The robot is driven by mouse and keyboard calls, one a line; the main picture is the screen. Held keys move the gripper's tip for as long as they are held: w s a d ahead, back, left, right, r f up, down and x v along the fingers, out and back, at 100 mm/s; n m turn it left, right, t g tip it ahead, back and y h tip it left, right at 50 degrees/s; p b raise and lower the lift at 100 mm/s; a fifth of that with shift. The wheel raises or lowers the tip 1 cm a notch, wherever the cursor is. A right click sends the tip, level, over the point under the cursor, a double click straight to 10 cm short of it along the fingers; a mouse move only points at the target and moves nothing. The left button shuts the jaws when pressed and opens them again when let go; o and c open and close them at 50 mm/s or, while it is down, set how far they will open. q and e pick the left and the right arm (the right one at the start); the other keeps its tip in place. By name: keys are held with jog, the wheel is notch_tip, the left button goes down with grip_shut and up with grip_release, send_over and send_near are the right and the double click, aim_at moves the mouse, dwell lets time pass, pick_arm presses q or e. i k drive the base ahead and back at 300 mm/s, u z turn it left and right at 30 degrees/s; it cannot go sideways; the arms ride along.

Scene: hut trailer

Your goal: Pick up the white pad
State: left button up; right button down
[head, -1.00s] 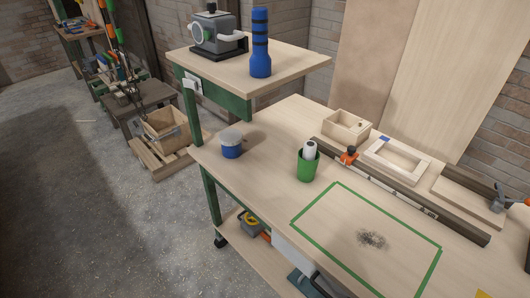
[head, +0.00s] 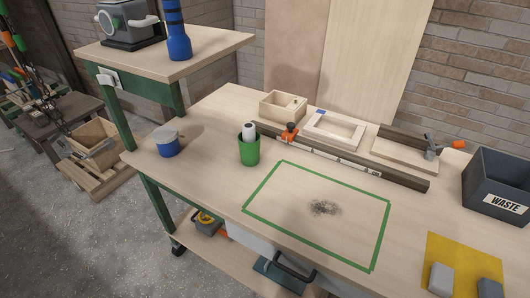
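A small whitish-grey block, likely the white pad (head: 441,279), lies on a yellow mat (head: 462,257) at the lower right of the workbench in the head view. A darker grey block (head: 489,289) sits to its right, partly cut off by the frame's bottom edge. Neither of my grippers is in view.
A green taped rectangle (head: 265,180) surrounds a dark debris patch (head: 323,208). A waste bin (head: 497,184) stands at the right. A green cup (head: 249,150) with a white roll, a blue tub (head: 166,142), and a clamped rail (head: 350,163) stand on the workbench (head: 215,195).

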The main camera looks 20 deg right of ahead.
aim_at(442, 283)
jog(key=z, duration=2.3)
